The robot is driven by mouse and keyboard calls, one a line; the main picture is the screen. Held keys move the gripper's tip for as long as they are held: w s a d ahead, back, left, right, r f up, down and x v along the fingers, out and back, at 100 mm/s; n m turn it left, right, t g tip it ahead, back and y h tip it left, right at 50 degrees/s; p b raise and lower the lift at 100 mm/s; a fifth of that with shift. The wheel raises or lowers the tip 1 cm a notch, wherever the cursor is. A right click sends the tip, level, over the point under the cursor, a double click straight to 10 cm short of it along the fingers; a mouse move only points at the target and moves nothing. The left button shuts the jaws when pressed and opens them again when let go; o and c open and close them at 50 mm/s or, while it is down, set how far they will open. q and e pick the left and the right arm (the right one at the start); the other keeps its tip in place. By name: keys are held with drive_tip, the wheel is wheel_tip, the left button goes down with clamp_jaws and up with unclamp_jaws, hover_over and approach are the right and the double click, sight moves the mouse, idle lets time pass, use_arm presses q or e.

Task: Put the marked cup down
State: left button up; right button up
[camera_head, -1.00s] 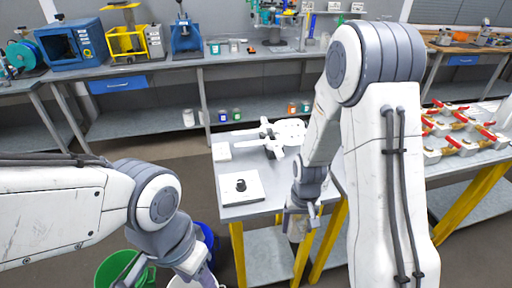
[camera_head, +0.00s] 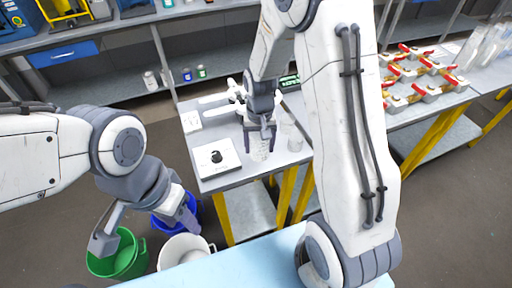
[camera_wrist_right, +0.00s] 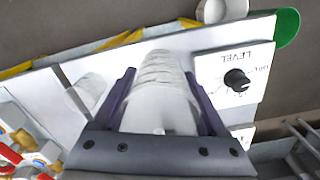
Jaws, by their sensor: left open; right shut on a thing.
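A pale, see-through cup (camera_head: 259,150) is held upright by my right gripper (camera_head: 260,136) at the small grey table, between the level box and another clear cup. I cannot tell whether its base touches the tabletop. In the right wrist view the held cup (camera_wrist_right: 158,92) lies between the two dark fingers; no mark on it is readable. The second clear cup (camera_head: 292,137) stands on the table to the right, apart from the held one; it also shows in the wrist view (camera_wrist_right: 86,92). My left gripper (camera_head: 148,228) is open and empty above the buckets.
The white level box (camera_head: 217,160) with a black knob sits on the grey table (camera_head: 222,184), left of the held cup. A white machine (camera_head: 228,100) is behind. Green (camera_head: 128,262), blue (camera_head: 166,224) and white (camera_head: 183,246) buckets stand at lower left. Red-handled valves (camera_head: 425,80) are at right.

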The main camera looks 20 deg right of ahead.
sight(256, 153)
drive_tip(key=shift+w+a+f, duration=0.25)
drive_tip(key=shift+w+f, duration=0.25)
drive_tip(key=shift+w, duration=0.35)
drive_tip(key=shift+f+p, duration=0.7)
drive_tip(key=shift+f, duration=1.4)
drive_tip(key=shift+f, duration=0.2)
drive_tip(key=o, duration=1.2)
drive_tip(key=shift+o, duration=0.2)
drive_tip(key=shift+r, duration=0.1)
